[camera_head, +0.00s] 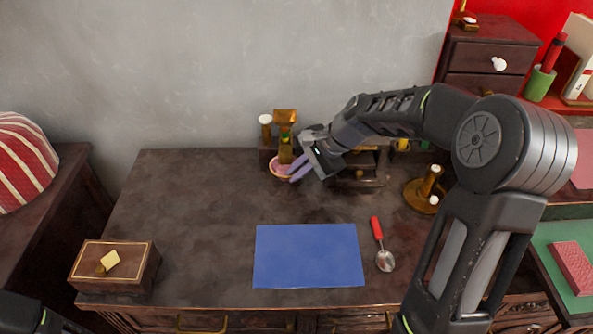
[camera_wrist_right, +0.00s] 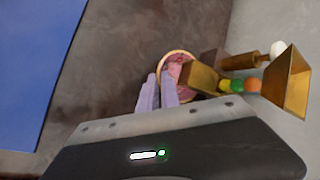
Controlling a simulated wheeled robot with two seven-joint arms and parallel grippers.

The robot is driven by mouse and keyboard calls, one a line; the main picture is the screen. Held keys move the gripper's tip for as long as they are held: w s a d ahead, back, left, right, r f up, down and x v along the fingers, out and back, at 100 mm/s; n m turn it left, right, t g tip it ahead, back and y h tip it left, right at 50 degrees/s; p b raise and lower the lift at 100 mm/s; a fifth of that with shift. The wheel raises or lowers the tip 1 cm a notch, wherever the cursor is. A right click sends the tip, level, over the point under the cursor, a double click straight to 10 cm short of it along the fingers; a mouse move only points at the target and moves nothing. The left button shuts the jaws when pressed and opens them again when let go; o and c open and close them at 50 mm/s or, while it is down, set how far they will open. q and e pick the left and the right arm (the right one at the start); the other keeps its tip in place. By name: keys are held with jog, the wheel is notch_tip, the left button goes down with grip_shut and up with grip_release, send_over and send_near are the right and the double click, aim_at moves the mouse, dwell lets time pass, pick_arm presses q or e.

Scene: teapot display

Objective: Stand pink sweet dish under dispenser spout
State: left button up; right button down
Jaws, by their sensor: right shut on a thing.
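The pink sweet dish (camera_head: 281,171) is at the back of the dark table, with its rim close under the brass dispenser (camera_head: 285,122) and its spout. My right gripper (camera_head: 297,170) reaches in from the right and is shut on the dish's near right rim. In the right wrist view the dish (camera_wrist_right: 177,64) shows behind the lilac fingers (camera_wrist_right: 158,90), with the brass spout (camera_wrist_right: 200,78) over part of it. I cannot tell whether the dish rests on the table. My left gripper is not in view; only a dark part of my left arm shows at the lower left.
A blue mat (camera_head: 308,256) lies mid-table, with a red-handled spoon (camera_head: 378,229) to its right. A brass stand (camera_head: 422,194) and a dark shelf (camera_head: 357,178) are right of my gripper. A wooden box (camera_head: 115,268) sits front left. The left table area is clear.

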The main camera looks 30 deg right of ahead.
jog(key=shift+f, duration=0.15)
jog(key=c, duration=1.5)
grip_release()
jog(key=shift+d+r, duration=0.1)
jog(key=shift+r, duration=0.15)
jog(key=p+v, duration=0.1)
jog(key=v, duration=0.5)
jog(key=shift+s+r, duration=0.1)
jog(key=shift+r, duration=0.05)
jog(key=shift+s+d+r, duration=0.25)
jog(key=shift+s+r, duration=0.05)
jog(key=shift+r, duration=0.05)
